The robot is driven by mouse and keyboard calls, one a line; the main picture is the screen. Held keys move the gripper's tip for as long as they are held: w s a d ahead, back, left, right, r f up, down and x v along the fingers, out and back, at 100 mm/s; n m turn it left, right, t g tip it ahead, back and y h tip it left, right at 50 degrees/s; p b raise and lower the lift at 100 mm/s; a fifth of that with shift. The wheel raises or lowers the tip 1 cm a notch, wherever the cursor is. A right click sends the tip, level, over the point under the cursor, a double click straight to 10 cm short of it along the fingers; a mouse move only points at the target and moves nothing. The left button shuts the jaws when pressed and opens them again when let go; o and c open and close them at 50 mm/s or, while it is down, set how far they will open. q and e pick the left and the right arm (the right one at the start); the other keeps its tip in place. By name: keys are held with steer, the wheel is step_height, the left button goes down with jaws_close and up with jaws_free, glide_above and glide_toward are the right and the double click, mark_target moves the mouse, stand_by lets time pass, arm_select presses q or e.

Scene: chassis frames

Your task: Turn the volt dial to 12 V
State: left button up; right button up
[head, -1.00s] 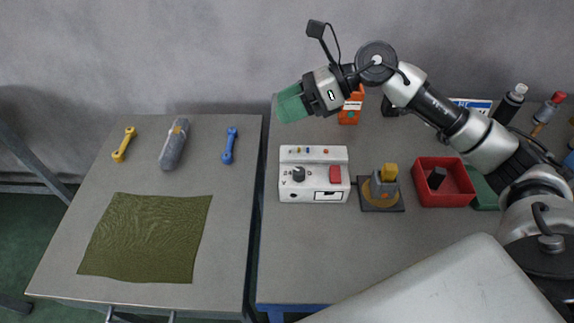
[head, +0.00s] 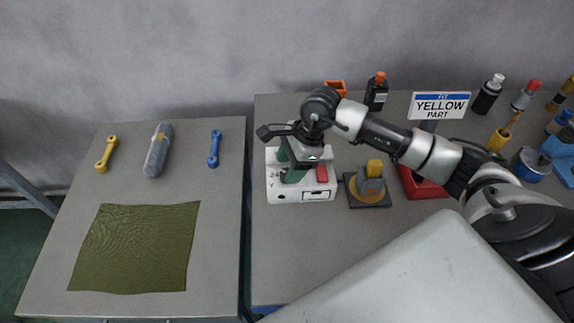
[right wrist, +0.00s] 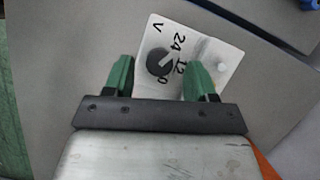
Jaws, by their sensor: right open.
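The white box (head: 285,196) with the volt dial stands on the right table. In the right wrist view the dark round dial (right wrist: 159,63) sits on the white panel (right wrist: 208,50), beside the printed 24, 12 and 0. The dial's light line slants up and right, toward the space between 24 and 12. My right gripper (head: 289,166) is over the box in the head view and hides the dial there. In the right wrist view its green fingers (right wrist: 157,72) are open, one on each side of the dial with gaps. My left gripper is not in view.
The box carries a red switch (head: 322,174). Right of it is a dark plate with a yellow-topped knob (head: 374,168), then a red bin (head: 424,188) partly behind my arm. A sign (head: 440,105) and several bottles stand behind. The table front is clear.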

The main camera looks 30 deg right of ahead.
steer(key=shift+x, duration=0.85)
steer(key=shift+c, duration=0.4)
steer(key=c, duration=0.8)
steer(key=shift+c, duration=0.2)
